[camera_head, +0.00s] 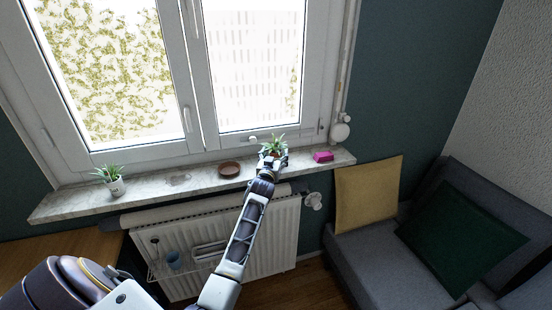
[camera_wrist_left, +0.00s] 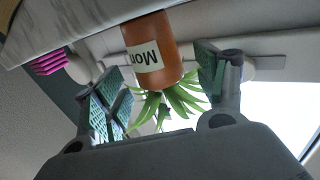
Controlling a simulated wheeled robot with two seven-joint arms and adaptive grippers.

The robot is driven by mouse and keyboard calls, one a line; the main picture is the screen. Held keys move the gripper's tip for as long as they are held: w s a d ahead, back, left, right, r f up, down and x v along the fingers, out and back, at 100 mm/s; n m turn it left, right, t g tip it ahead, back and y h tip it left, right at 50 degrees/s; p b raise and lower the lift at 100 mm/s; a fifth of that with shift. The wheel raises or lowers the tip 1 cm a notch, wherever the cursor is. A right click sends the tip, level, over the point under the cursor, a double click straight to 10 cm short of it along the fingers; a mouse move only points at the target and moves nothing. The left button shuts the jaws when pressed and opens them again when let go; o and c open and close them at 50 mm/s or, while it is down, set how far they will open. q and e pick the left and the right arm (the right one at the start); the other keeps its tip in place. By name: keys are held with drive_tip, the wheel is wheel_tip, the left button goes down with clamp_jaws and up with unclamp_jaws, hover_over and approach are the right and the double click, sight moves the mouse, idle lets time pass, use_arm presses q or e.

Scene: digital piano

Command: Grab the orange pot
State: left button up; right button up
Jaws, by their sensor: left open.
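The orange pot (camera_wrist_left: 155,52) carries a white label with black lettering and a green spiky plant (camera_wrist_left: 170,102). The left wrist view shows it upside down. In the head view the plant (camera_head: 275,143) shows above my left gripper (camera_head: 272,161) at the windowsill, and the gripper hides most of the pot. My left gripper (camera_wrist_left: 160,88) is open, with its green-padded fingers spread on either side of the pot and plant. I cannot tell whether a finger touches the pot. My right gripper is not in view.
On the sill (camera_head: 75,203) stand a white pot with a plant (camera_head: 115,184), a brown dish (camera_head: 229,169) and a pink object (camera_head: 323,157), which is close right of the gripper. The window (camera_head: 190,90) is right behind. A radiator (camera_head: 270,235) is below; a sofa (camera_head: 370,255) stands right.

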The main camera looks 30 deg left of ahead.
use_arm(q)
drive_tip(key=shift+x, duration=0.85)
drive_tip(key=c, duration=1.3)
drive_tip(key=shift+o, duration=0.2)
drive_tip(key=shift+r, duration=0.1)
wheel_tip(320, 180, up, 10)
